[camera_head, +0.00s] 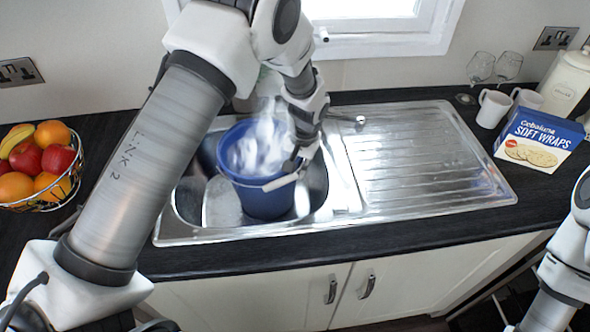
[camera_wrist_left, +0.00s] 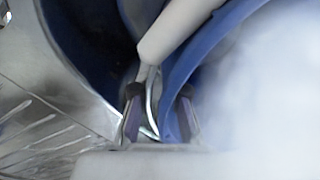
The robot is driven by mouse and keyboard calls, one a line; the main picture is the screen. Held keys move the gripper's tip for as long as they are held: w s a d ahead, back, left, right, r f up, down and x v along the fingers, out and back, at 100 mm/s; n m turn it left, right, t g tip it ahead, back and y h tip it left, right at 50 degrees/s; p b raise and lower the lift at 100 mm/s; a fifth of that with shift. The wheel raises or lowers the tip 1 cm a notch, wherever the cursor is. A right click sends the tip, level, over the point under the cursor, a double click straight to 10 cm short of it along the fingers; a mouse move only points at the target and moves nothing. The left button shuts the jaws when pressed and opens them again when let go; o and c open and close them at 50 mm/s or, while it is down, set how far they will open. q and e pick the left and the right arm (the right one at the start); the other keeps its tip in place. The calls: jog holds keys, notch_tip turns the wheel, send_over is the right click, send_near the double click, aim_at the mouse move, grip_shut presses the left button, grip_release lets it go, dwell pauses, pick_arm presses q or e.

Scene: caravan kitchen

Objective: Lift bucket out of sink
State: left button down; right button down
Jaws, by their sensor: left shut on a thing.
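The blue bucket (camera_head: 262,190) stands upright in the sink basin (camera_head: 317,184). White, blurred contents or foam show inside it. A light handle grip lies against its front right side; it also shows pale in the left wrist view (camera_wrist_left: 172,32). My left gripper (camera_head: 297,162) is at the bucket's right rim. In the left wrist view my left gripper's fingers (camera_wrist_left: 160,115) are shut on the bucket's blue rim (camera_wrist_left: 176,92), with a thin metal wire beside it. The tap area behind the bucket is partly hidden by my left arm. My right gripper is out of view.
The ribbed drainer (camera_head: 425,155) right of the basin is clear. A fruit basket (camera_head: 62,190) stands at the left. A soft wraps box (camera_head: 540,141), white mugs (camera_head: 492,108) and upturned glasses (camera_head: 481,66) stand at the right. A window (camera_head: 380,22) is behind.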

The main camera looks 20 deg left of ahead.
pick_arm(q)
notch_tip(320, 180, up, 8)
jog(key=shift+w+f+b, duration=0.1)
jog(key=shift+f+b, duration=0.05)
jog(key=shift+b, duration=0.65)
jog(key=shift+r, duration=0.85)
notch_tip(320, 180, up, 11)
jog(key=p, duration=1)
jog(key=shift+p, duration=0.35)
